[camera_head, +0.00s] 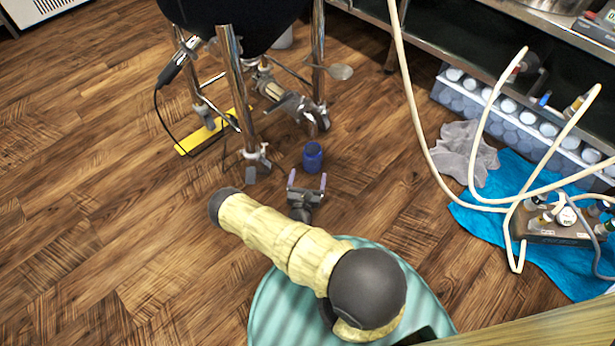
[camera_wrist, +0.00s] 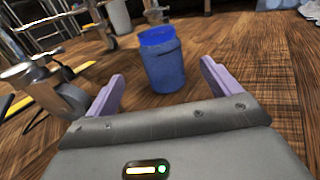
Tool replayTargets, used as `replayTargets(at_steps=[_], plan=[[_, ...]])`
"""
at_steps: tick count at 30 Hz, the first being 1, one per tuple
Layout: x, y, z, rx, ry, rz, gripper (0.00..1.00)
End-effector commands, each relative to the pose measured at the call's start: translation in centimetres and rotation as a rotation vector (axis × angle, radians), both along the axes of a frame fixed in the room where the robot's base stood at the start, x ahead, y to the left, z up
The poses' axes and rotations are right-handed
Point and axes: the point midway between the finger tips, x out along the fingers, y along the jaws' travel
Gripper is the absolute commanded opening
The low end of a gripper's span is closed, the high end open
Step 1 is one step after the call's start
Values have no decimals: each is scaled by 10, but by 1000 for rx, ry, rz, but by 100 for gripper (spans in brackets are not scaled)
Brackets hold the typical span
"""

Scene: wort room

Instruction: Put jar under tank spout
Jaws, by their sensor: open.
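The blue jar (camera_head: 312,157) stands upright on the wooden floor, just beyond my gripper (camera_head: 307,180) in the head view. My gripper is open and empty, low over the floor, with its purple fingers pointing toward the jar. In the wrist view the jar (camera_wrist: 163,60) shows ahead of and between the two fingers (camera_wrist: 162,85), apart from both. The dark tank (camera_head: 228,22) stands on shiny metal legs behind and left of the jar. Metal valve fittings (camera_head: 290,101) show under the tank. I cannot clearly make out the spout's opening.
A metal leg with a caster (camera_head: 256,155) stands left of the jar. A yellow bar (camera_head: 215,131) lies on the floor under the tank. At right are a grey cloth (camera_head: 465,150), a blue cloth (camera_head: 483,215) and pale hoses (camera_head: 412,100). Floor at left is clear.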

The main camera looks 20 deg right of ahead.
Motion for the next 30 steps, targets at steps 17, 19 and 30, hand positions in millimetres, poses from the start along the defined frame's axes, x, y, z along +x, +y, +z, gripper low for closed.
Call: replayTargets(at_steps=[17, 19, 30], plan=[[-6, -31, 75, 93, -104, -381, 89], [-14, -39, 94, 137, -129, -501, 89], [-75, -40, 176, 458, -227, -1053, 89]])
